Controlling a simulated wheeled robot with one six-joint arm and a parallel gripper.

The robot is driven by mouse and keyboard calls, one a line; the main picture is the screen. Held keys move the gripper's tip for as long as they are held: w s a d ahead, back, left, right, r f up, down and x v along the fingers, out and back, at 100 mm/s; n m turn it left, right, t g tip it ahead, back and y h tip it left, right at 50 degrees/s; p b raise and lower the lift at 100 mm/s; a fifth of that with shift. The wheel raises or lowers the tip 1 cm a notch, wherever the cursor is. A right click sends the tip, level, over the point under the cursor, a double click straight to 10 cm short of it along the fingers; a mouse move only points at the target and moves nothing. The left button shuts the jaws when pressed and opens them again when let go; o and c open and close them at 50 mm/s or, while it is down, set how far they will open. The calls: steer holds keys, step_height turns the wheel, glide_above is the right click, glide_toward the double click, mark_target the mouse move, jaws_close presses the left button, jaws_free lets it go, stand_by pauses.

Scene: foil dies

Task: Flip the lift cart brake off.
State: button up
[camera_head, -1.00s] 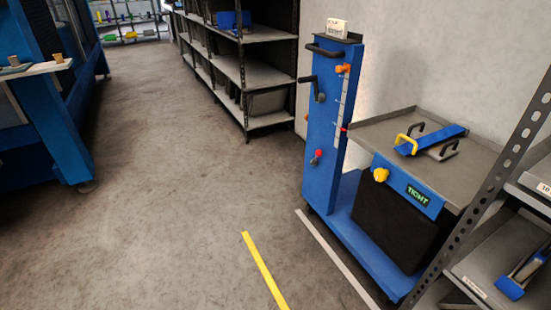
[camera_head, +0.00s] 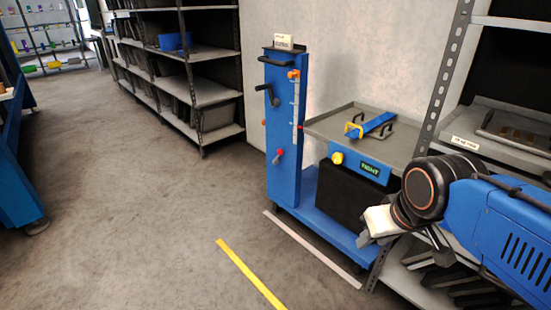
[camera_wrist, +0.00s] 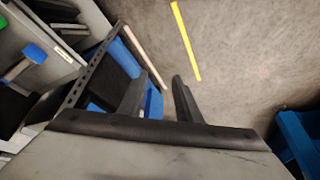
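The lift cart (camera_head: 284,190) stands by the wall, with a blue upright column and a grey tray top (camera_head: 330,126). A small lever with a red knob (camera_head: 279,154) sits low on the column; it may be the brake, and its setting cannot be told. Above it are a black crank (camera_head: 268,94) and an orange knob (camera_head: 293,74). My gripper (camera_head: 366,240) is in front of the cart's right end, apart from the lever. In the wrist view my gripper (camera_wrist: 161,76) has its two fingers apart with nothing between them.
The tray holds a blue part with a yellow handle (camera_head: 353,130). A yellow knob (camera_head: 337,158) and a small display (camera_head: 370,168) are on the cart's front. A shelf rack (camera_head: 440,90) stands close on the right. The floor (camera_head: 150,220) left of the cart is clear.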

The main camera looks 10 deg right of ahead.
steer(key=shift+a, duration=0.4)
steer(key=shift+c, duration=0.7)
